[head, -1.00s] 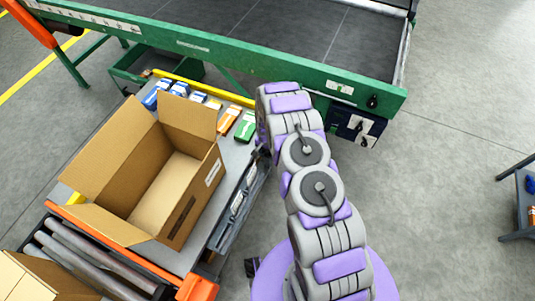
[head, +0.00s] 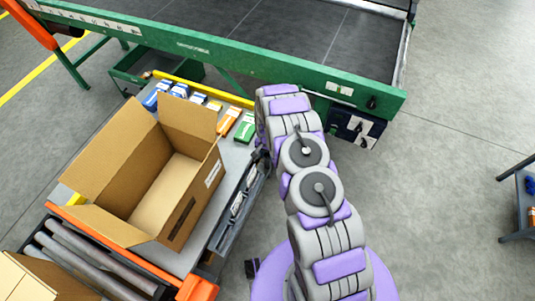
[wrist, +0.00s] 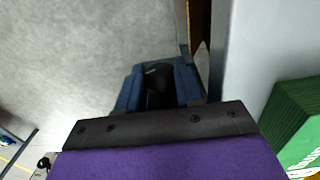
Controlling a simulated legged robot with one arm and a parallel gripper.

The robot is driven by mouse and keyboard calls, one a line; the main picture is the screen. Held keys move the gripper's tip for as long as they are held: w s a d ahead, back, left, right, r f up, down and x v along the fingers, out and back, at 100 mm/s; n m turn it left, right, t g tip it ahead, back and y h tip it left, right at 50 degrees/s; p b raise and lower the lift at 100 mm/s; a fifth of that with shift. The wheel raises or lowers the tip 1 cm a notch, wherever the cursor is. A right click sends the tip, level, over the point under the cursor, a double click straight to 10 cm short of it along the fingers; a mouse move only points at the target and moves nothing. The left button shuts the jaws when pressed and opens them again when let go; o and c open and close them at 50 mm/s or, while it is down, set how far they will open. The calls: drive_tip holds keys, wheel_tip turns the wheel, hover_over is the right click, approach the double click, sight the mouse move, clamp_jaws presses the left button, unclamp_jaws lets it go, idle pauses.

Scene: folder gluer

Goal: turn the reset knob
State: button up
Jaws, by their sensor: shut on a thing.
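In the wrist view my gripper (wrist: 157,93) has its dark blue fingers closed around a black rounded knob (wrist: 154,76). The knob looks like the reset knob, but its mount and any marking are hidden. In the head view my arm reaches forward and only a dark bit of my gripper (head: 262,157) shows, low beside the right edge of the grey table (head: 234,157). The arm hides the rest.
An open cardboard box (head: 165,195) stands on the table. A green carton (head: 245,128) and several small blue and orange packs lie behind it. A green machine beam (head: 230,52) crosses the back, with a dark labelled panel (head: 353,127) below.

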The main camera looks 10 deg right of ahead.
drive_tip(key=shift+a+r+p, duration=0.1)
drive_tip(key=shift+p, duration=0.65)
drive_tip(key=shift+w+h+p, duration=0.1)
drive_tip(key=shift+h+p, duration=0.2)
drive_tip(key=shift+g, duration=0.3)
drive_tip(key=o, duration=1)
drive_tip(key=shift+w+b, duration=0.1)
drive_tip(key=shift+b, duration=0.25)
